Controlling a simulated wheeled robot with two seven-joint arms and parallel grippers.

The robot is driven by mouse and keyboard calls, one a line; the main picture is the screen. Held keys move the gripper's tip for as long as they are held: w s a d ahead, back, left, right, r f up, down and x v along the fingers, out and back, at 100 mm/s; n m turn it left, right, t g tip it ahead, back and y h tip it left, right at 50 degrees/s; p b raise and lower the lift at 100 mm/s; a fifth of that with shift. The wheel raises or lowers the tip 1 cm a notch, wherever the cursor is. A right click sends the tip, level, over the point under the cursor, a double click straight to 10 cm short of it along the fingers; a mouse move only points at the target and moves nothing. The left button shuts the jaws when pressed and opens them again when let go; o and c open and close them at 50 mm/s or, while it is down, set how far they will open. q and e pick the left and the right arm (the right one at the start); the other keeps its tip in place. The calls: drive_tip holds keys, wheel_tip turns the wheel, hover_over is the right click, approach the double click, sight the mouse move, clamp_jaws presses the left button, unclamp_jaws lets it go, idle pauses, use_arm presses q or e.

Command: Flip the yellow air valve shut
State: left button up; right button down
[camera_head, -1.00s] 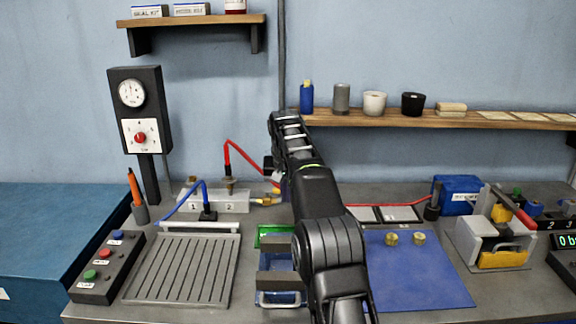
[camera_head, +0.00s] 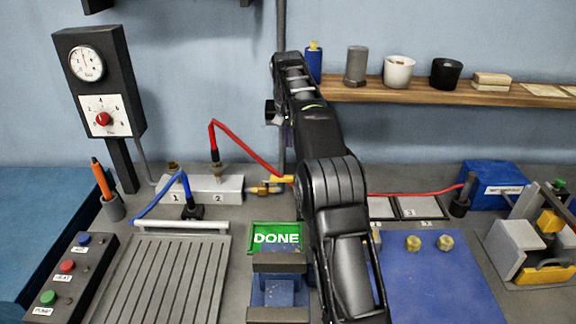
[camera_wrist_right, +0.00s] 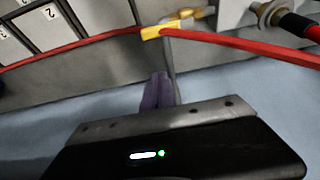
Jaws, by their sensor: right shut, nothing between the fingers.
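The yellow air valve lever (camera_head: 281,179) sits on a brass fitting at the right end of the grey manifold block (camera_head: 214,189). It lies roughly in line with the red hose, as the yellow lever (camera_wrist_right: 160,32) also does in the right wrist view. My right gripper (camera_head: 289,138) is above the valve, with its arm hiding part of the area to the right. In the right wrist view its purple fingers (camera_wrist_right: 158,92) are together and empty, apart from the lever. My left gripper is not in view.
A red hose (camera_head: 245,145) arches from the manifold, and a blue hose (camera_head: 163,190) is at its left. A shelf (camera_head: 430,91) holds cups at the back. The blue mat (camera_head: 440,280) is mostly clear.

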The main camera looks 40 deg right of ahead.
sight(278, 179)
drive_tip(key=p+x, duration=0.1)
drive_tip(key=x, duration=0.9)
drive_tip(key=shift+s+a, duration=0.7)
drive_tip(key=shift+s, duration=0.2)
drive_tip(key=shift+s+a, duration=0.45)
drive_tip(key=shift+s, duration=0.2)
drive_tip(key=shift+s+a, duration=0.1)
